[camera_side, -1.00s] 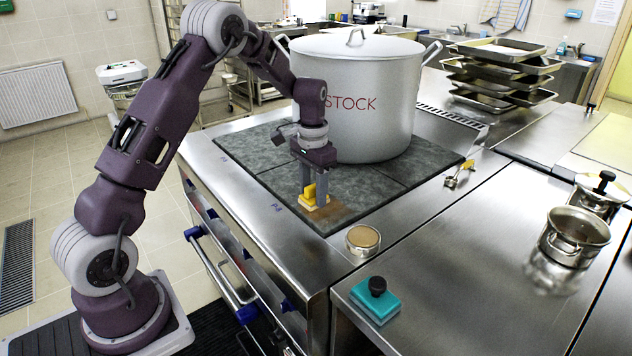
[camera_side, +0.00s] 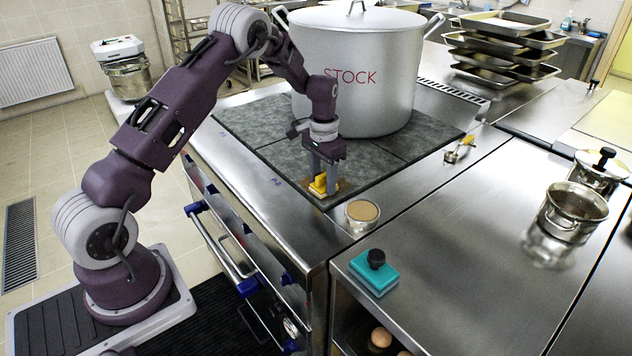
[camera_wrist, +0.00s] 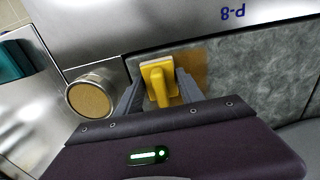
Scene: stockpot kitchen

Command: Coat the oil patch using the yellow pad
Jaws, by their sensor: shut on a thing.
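My gripper (camera_side: 325,186) is shut on the yellow pad (camera_side: 318,184) by its upright yellow handle. The pad is low at the near corner of the dark stone cooking surface; I cannot tell whether it presses on it. In the wrist view the yellow pad (camera_wrist: 158,80) sits between the two grey fingers (camera_wrist: 160,95). The brownish oil patch (camera_wrist: 196,64) shows beside the pad in the wrist view, partly hidden by pad and fingers. In the side view a small part of the oil patch (camera_side: 345,187) shows beside the fingers.
A large STOCK pot (camera_side: 352,90) stands behind my gripper. A small round tin with tan contents (camera_side: 362,213) is close to the right of the pad. A teal block with a black knob (camera_side: 374,271) sits on the front counter. A scoop (camera_side: 460,149) and small pots (camera_side: 573,212) lie farther right.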

